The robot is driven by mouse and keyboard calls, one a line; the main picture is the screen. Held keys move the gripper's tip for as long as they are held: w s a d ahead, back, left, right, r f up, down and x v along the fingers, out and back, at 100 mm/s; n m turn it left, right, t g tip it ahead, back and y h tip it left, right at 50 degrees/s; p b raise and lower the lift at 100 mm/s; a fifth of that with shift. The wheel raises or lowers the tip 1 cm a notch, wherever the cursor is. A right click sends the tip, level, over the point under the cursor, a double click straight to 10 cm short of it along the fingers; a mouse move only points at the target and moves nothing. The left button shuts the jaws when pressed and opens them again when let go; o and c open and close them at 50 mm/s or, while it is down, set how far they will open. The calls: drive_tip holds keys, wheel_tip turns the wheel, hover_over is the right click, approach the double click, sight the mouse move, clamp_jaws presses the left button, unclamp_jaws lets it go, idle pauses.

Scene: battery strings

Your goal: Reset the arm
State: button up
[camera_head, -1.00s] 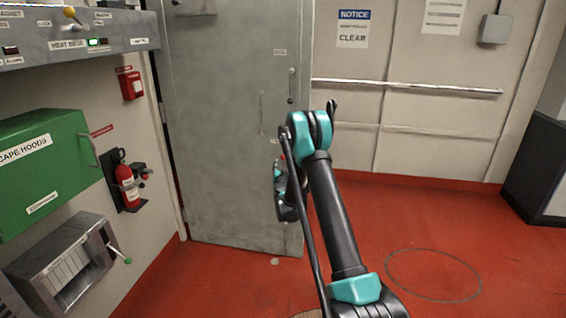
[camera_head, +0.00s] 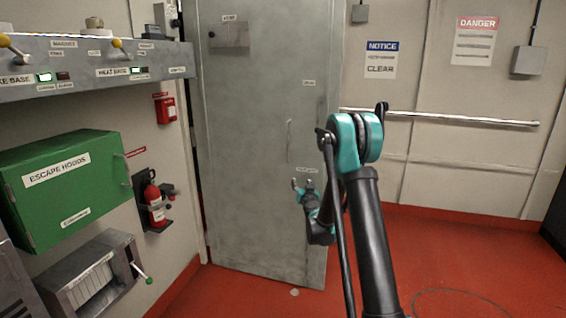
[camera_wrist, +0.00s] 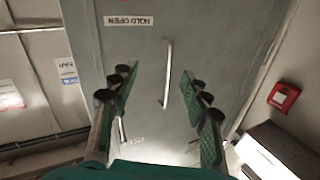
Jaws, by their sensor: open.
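My arm (camera_head: 370,235), black with teal joints, rises in front of the grey metal door (camera_head: 250,170) in the head view. My gripper (camera_head: 303,183) is small there, in front of the door's lower half and below a vertical handle (camera_head: 289,140). In the wrist view my gripper (camera_wrist: 157,78) has its green-padded fingers spread wide apart, with nothing held between them. The door handle (camera_wrist: 167,75) shows between the fingers, beyond them. A "HOLD OPEN" label (camera_wrist: 129,20) on the door appears upside down.
On the left are a control panel (camera_head: 105,62), a green escape hoods box (camera_head: 68,185), a fire extinguisher (camera_head: 155,203) and a grey unit with a green-tipped lever (camera_head: 95,277). A rail (camera_head: 450,118) runs along the right wall. Red floor (camera_head: 450,255) at right is clear.

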drive_tip(key=s+a+r+n+g+y, duration=0.1)
drive_tip(key=s+r+n+g+y, duration=0.15)
drive_tip(key=s, duration=0.75)
drive_tip(key=s+a+r+n+g+y, duration=0.1)
drive_tip(key=s+a+g, duration=0.15)
drive_tip(key=s, duration=0.75)
drive_tip(key=s+d+f+m+g+h, duration=0.1)
drive_tip(key=s+d+f+g, duration=0.2)
drive_tip(key=s, duration=0.7)
drive_tip(key=s+d+f+m+g+h, duration=0.1)
drive_tip(key=s+d+f, duration=0.4)
drive_tip(key=s, duration=0.6)
drive_tip(key=s+d+f+m+g+h, duration=0.1)
drive_tip(key=s+d+f+g+h, duration=0.2)
drive_tip(key=s, duration=0.8)
drive_tip(key=shift+s+d+f+g, duration=0.2)
drive_tip(key=shift+d+f+g, duration=0.3)
drive_tip(key=shift+d+g, duration=0.4)
drive_tip(key=shift+a, duration=0.1)
